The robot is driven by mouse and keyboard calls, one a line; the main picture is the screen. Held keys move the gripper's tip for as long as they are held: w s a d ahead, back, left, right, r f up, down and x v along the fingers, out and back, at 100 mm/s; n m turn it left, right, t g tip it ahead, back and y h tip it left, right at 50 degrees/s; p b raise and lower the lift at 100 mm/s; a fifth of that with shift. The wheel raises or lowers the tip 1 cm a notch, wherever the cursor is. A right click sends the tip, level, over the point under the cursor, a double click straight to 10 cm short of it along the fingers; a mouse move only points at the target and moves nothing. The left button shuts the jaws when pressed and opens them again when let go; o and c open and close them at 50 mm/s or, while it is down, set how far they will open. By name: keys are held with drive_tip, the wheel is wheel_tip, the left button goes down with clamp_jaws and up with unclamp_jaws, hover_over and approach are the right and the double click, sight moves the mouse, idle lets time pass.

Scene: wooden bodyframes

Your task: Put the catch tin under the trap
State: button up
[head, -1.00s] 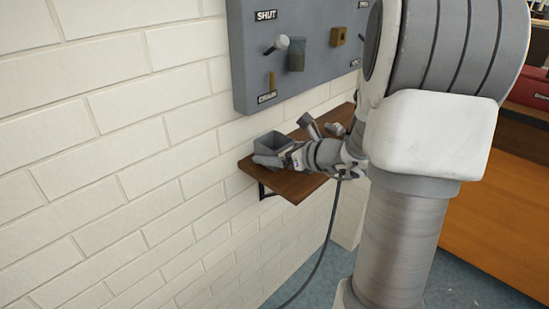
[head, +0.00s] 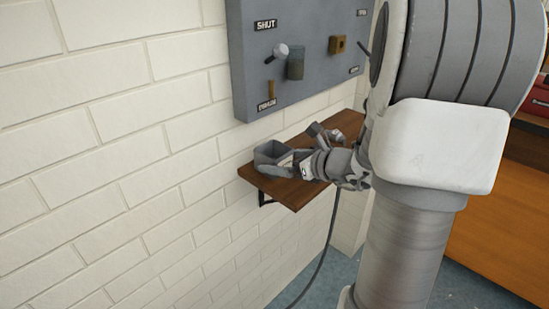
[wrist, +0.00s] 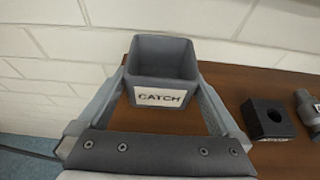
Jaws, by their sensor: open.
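The catch tin (head: 268,154) is a grey, open-topped square tin upright on the near end of the wooden shelf. In the wrist view the tin (wrist: 160,98) shows its white CATCH label facing my gripper. My gripper (wrist: 163,88) is open, with one finger on each side of the tin; whether either finger touches it I cannot tell. In the head view my gripper (head: 285,166) is low at the shelf, beside the tin. A dark greenish cylinder (head: 295,64) hangs on the grey wall panel above; I cannot tell if it is the trap.
The wooden shelf (head: 290,193) runs along the white brick wall under the grey panel (head: 250,85). A black block with a hole (wrist: 268,119) and a grey fitting (wrist: 308,108) are to the tin's right in the wrist view. A pale-knobbed lever (head: 281,50) is on the panel.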

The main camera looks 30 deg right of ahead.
drive_tip(key=p+v, duration=0.2)
drive_tip(key=v, duration=0.7)
drive_tip(key=shift+s+d+r, duration=0.15)
